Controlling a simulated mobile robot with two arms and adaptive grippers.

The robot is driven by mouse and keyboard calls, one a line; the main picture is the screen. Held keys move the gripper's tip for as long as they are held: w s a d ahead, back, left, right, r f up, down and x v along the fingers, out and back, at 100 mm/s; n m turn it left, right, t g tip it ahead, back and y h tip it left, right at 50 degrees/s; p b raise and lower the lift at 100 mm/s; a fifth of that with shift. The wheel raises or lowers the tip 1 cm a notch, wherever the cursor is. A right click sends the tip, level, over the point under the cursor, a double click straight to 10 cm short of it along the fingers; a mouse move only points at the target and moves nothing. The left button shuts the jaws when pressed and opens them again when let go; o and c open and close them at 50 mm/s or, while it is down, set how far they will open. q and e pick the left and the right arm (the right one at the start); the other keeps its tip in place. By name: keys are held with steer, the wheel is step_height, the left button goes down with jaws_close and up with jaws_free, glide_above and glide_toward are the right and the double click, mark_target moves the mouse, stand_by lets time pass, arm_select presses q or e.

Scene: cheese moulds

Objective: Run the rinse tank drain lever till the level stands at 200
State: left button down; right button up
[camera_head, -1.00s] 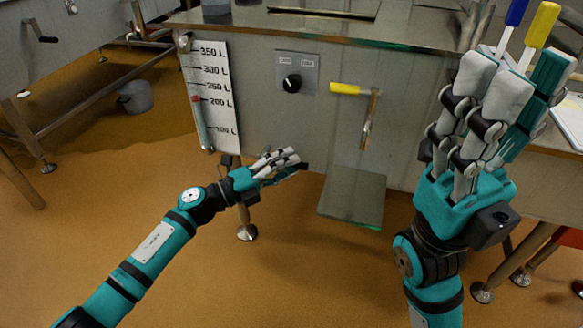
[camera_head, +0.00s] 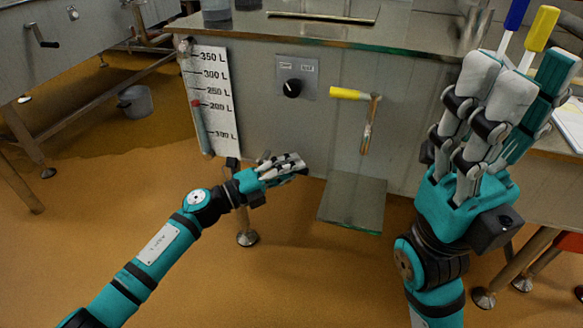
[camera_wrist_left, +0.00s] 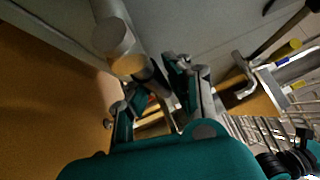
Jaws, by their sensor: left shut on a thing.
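The level gauge (camera_head: 216,125) is a white scale board on the tank front. A red marker (camera_head: 196,103) on its slim tube (camera_head: 202,132) stands close to the 200 L line. My left gripper (camera_head: 286,167) is low in front of the tank, right of the gauge, shut on what looks like the drain lever. The lever is mostly hidden by the fingers in the head view. In the left wrist view, a grey pipe with a round end (camera_wrist_left: 118,38) runs beside the fingers (camera_wrist_left: 165,100).
A dark rotary knob (camera_head: 292,88) sits on a plate above my left gripper. A yellow-handled tap (camera_head: 348,93) is on the tank front, with a flat plate (camera_head: 353,203) below it. A grey bucket (camera_head: 134,99) stands on the floor at left.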

arm_select(q)
steer(key=shift+r+n+t+h, duration=0.2)
steer(key=shift+n+t+h, duration=0.1)
steer(key=shift+n, duration=0.2)
stand_by(0.3)
steer(key=shift+w+a+r+n+t+h+b, duration=0.1)
steer(key=shift+r+n+t+h+b, duration=0.2)
steer(key=shift+r+n+t, duration=0.25)
steer(key=shift+w+a+r+n+t+h+b, duration=0.1)
steer(key=shift+r+n+t+h+b, duration=0.1)
steer(key=shift+r+n+t+b, duration=0.35)
steer(key=shift+a+r+n+t, duration=0.2)
steer(key=shift+r+n+t, duration=0.15)
steer(key=shift+n+t, duration=0.35)
steer(key=shift+a+r+n+t, duration=0.2)
steer(key=shift+r+n+t, duration=0.2)
steer(key=shift+n, duration=0.6)
steer(key=shift+w, duration=0.1)
steer(key=c, duration=1.3)
jaws_free()
steer(key=shift+f, duration=0.1)
steer(key=shift+o, duration=0.3)
steer(key=shift+f, duration=0.1)
